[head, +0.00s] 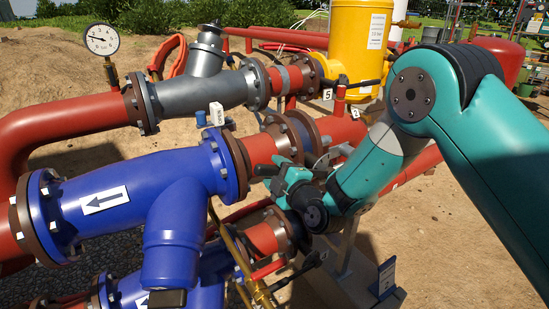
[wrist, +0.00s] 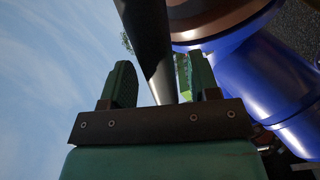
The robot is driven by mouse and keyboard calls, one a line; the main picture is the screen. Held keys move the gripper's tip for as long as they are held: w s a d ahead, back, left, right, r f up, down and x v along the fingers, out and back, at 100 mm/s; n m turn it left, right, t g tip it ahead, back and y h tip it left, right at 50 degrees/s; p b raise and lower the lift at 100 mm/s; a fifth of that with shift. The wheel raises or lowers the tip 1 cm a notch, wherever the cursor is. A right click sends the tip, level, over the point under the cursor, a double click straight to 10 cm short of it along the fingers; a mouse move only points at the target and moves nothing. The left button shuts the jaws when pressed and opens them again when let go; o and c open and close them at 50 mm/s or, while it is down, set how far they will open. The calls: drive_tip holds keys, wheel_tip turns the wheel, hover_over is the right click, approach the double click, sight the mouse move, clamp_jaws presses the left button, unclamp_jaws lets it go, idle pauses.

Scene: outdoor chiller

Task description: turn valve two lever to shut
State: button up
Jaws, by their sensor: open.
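My gripper (head: 280,178) is beside the middle red pipe, just right of the blue pipe body's flange. In the wrist view my gripper (wrist: 160,82) has its two fingers apart. A long dark bar (wrist: 148,35), which looks like a valve lever, runs down between the fingers; I cannot tell whether either finger touches it. In the head view my gripper and arm hide most of this valve, so its lever angle is unclear.
A blue pipe body (head: 140,190) with a white arrow stands left of my gripper. A grey strainer (head: 190,92), a pressure gauge (head: 102,40) and a yellow cylinder (head: 358,40) are behind. Another lever (head: 290,274) is below my gripper. Tag 5 (head: 327,95) is above.

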drive_tip(key=shift+w+a, duration=0.3)
drive_tip(key=shift+w, duration=0.1)
clamp_jaws()
drive_tip(key=shift+r, duration=0.15)
